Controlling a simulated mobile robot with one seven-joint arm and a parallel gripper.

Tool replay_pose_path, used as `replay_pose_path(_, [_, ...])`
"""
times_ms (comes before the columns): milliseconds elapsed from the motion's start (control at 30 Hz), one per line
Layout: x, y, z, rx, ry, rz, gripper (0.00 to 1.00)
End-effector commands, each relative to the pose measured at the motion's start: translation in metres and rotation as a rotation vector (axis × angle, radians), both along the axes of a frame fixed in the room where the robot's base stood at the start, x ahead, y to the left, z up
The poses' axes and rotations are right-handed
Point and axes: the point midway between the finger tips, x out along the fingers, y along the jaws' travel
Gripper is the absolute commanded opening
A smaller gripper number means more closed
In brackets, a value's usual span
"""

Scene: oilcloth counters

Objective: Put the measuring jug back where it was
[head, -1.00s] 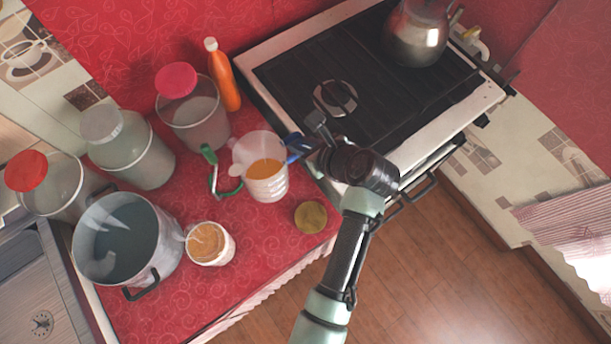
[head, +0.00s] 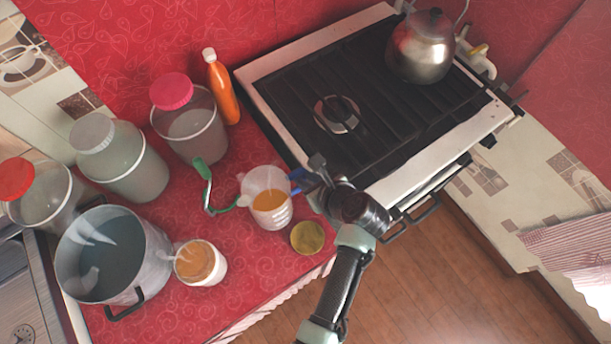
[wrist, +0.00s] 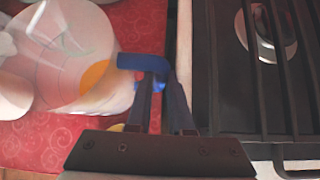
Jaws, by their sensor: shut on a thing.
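The measuring jug (head: 272,205) is clear with white markings, a blue handle and orange liquid inside. It appears upright over the red counter, near the stove; I cannot tell whether its base touches the cloth. My gripper (head: 306,182) is on the jug's right side, shut on the blue handle. In the wrist view, the blue handle (wrist: 145,63) lies between my gripper's fingers (wrist: 163,88), with the jug's body (wrist: 75,55) to the left. The fingers hide part of the handle.
A yellowish lid (head: 307,238) lies just in front of the jug. A green-handled item (head: 205,185) lies left of it. An orange bottle (head: 222,88), a red-lidded jar (head: 190,125), a cup (head: 201,263) and a large pot (head: 112,260) stand around. The stove (head: 370,100) is right.

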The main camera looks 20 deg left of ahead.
Motion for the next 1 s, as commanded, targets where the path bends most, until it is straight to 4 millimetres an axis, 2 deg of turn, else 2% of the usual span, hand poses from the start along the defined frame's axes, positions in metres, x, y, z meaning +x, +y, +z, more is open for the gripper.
replay_pose_path(367, [0.001, 0.0, -0.003, 0.001, -0.003, -0.001, 0.0])
replay_pose_path(400, [0.001, 0.0, -0.004, 0.0, -0.001, -0.001, 0.23])
replay_pose_path(533, [0.001, 0.0, -0.004, 0.0, -0.001, -0.001, 0.46])
replay_pose_path(567, [0.0, 0.0, -0.004, 0.0, -0.001, -0.001, 0.49])
replay_pose_path(833, [0.001, 0.0, -0.003, 0.0, -0.002, 0.0, 0.49])
replay_pose_path(1000, [-0.003, -0.006, 0.008, 0.0, -0.003, -0.002, 0.49])
